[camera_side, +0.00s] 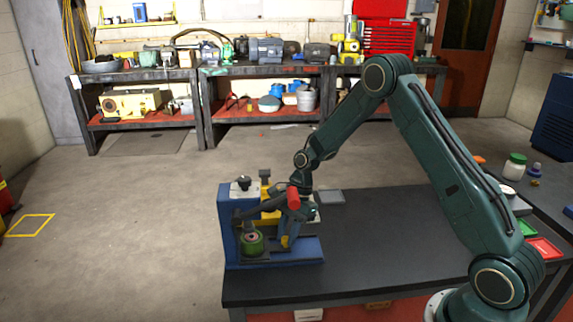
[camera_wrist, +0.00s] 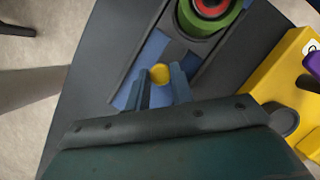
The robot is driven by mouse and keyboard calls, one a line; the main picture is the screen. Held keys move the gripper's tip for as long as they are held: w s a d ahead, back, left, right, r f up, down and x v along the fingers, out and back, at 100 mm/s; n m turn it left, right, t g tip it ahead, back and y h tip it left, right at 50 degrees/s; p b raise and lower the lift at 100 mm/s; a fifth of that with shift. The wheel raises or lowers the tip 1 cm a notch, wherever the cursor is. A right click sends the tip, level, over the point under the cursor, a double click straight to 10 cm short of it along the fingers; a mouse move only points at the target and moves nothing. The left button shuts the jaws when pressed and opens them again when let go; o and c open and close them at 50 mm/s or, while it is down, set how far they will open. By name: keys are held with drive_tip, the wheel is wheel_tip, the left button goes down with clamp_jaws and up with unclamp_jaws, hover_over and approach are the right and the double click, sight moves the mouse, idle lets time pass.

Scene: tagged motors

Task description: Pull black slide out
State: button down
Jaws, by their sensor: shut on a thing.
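My gripper (camera_wrist: 161,78) has its two blue-grey fingers on either side of a small yellow knob (camera_wrist: 160,73) in the wrist view. The fingers are closed in on it. A dark slide piece (camera_wrist: 176,50) shows just past the knob, in a channel leading towards a green ring with a red centre (camera_wrist: 208,8). How far the slide is out cannot be told. In the side view, my gripper (camera_side: 287,236) is low at the front right of the blue fixture (camera_side: 229,225). The green ring (camera_side: 252,243) sits at the fixture's front; the slide is largely hidden by my wrist.
The fixture stands at the left end of the dark bench (camera_side: 390,240). A yellow block (camera_wrist: 289,75) lies to the right in the wrist view. A flat grey plate (camera_side: 330,197) lies behind. Jars and red and green trays (camera_side: 543,248) are far right. Mid-bench is clear.

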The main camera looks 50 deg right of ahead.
drive_tip(key=s+d, duration=0.7)
drive_tip(key=shift+s+d, duration=0.4)
drive_tip(key=c, duration=1.2)
unclamp_jaws()
drive_tip(key=shift+c, duration=0.2)
drive_tip(key=shift+w+d+r, duration=0.1)
drive_tip(key=shift+d+r, duration=0.15)
drive_tip(key=shift+r, duration=0.4)
drive_tip(key=v, duration=1.2)
drive_tip(key=shift+r, duration=0.25)
drive_tip(key=shift+r, duration=0.1)
